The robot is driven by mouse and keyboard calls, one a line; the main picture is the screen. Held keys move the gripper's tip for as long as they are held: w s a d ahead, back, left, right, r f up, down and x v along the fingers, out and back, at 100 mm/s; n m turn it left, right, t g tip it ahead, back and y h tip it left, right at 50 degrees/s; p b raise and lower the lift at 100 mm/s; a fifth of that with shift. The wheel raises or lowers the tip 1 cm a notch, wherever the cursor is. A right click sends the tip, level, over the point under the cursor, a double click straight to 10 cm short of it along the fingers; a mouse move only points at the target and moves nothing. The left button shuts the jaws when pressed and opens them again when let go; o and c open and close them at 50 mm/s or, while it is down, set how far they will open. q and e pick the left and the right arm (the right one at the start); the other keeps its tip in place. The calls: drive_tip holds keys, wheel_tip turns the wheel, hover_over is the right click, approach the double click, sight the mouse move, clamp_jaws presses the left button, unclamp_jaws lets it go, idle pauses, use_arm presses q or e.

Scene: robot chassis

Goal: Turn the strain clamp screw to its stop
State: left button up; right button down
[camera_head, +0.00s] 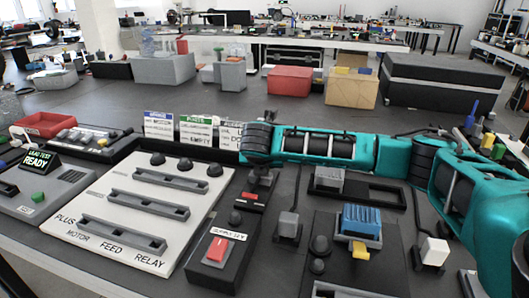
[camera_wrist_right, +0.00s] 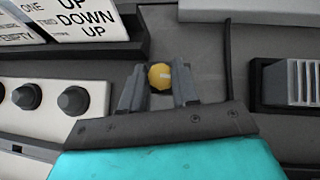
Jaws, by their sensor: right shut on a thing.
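A yellow round screw head (camera_wrist_right: 160,76) with a pale mark on top shows in the right wrist view; I take it to be the strain clamp screw. My right gripper (camera_wrist_right: 159,84) has its two grey fingers on either side of it and is shut on it. In the head view my teal right arm reaches in from the right, and the right gripper (camera_head: 261,178) points down behind the white relay board. The screw cannot be made out there. My left gripper is not in view.
The white relay board (camera_head: 200,213) with long grey slots lies left of the gripper. A box with a red rocker switch (camera_head: 218,249) stands in front. A blue terminal block (camera_head: 361,220) is to the right. Small label cards (camera_head: 196,130) stand behind the board.

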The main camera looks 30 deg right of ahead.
drive_tip(key=p, duration=0.2)
drive_tip(key=m+p, duration=0.1)
drive_tip(key=p, duration=0.1)
drive_tip(key=shift+a+r+g+h, duration=0.1)
drive_tip(key=shift+r+g+h, duration=0.2)
drive_tip(key=shift+h, duration=0.1)
drive_tip(key=shift+m+p, duration=0.4)
drive_tip(key=shift+p, duration=0.25)
drive_tip(key=shift+g+p, duration=0.3)
drive_tip(key=shift+p, duration=0.15)
drive_tip(key=shift+w+f+m+g+h+p, duration=0.15)
drive_tip(key=shift+m+g+h+p, duration=0.4)
drive_tip(key=shift+m+p, duration=0.65)
drive_tip(key=shift+a+m+g+h+p, duration=0.1)
drive_tip(key=shift+m+g+h+p, duration=0.25)
drive_tip(key=shift+m+g+p, duration=0.25)
drive_tip(key=shift+f+m+g+p, duration=0.15)
drive_tip(key=shift+m+g+p, duration=0.1)
drive_tip(key=shift+m+p, duration=0.25)
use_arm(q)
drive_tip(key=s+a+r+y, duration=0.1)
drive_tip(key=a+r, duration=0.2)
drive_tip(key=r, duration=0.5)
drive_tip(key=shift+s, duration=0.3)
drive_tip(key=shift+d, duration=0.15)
